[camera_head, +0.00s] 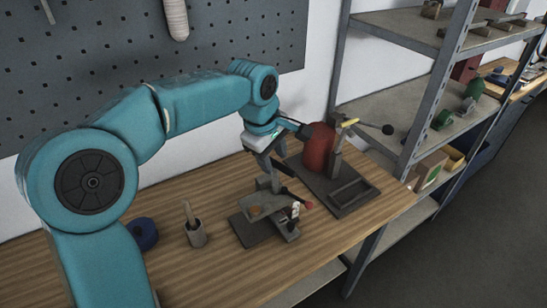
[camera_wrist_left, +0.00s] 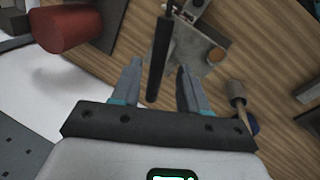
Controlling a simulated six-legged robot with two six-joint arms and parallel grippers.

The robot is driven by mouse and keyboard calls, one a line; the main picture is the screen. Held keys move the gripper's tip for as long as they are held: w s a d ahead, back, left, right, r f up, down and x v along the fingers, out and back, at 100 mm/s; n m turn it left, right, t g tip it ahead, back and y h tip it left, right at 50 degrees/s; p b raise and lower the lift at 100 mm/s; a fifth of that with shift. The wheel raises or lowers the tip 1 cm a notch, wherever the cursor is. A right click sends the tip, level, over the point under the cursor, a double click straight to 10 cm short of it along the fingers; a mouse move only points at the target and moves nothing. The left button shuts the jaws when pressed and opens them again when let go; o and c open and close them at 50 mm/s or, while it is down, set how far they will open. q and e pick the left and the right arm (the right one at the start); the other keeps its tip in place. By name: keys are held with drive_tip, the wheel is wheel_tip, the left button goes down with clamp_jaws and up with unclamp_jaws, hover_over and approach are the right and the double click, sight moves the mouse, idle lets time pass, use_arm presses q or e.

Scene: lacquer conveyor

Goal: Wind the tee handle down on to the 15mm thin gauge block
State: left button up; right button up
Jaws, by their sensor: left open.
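My left gripper (camera_head: 273,172) hangs over the small grey fixture (camera_head: 248,233) on the wooden bench. It is open, and its fingers point down. In the left wrist view, a dark bar (camera_wrist_left: 159,50), which looks like the tee handle, runs lengthwise between the parted fingers (camera_wrist_left: 159,72). I cannot tell whether either finger touches it. The fixture's grey plate (camera_wrist_left: 188,62) lies beyond the fingers, with a copper-coloured round spot on it. A small red tip (camera_head: 309,205) shows at its right side. I cannot pick out the thin gauge block for certain. My right gripper is out of view.
A red cylinder (camera_head: 319,146) stands behind the fixture, near a dark stand (camera_head: 350,195) with a lever. A grey cup with a stick (camera_head: 196,236) and a blue roll (camera_head: 143,234) are to the left. Metal shelving (camera_head: 430,95) rises at the right. Front bench is clear.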

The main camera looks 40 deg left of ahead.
use_arm(q)
drive_tip(key=shift+w+f, duration=0.1)
drive_tip(key=shift+f, duration=0.2)
drive_tip(key=shift+w+d+f, duration=0.15)
drive_tip(key=shift+w+f, duration=0.05)
drive_tip(key=shift+w, duration=0.05)
drive_tip(key=shift+s, duration=0.15)
drive_tip(key=shift+c, duration=0.9)
drive_tip(key=shift+r, duration=0.1)
drive_tip(key=c, duration=0.5)
clamp_jaws()
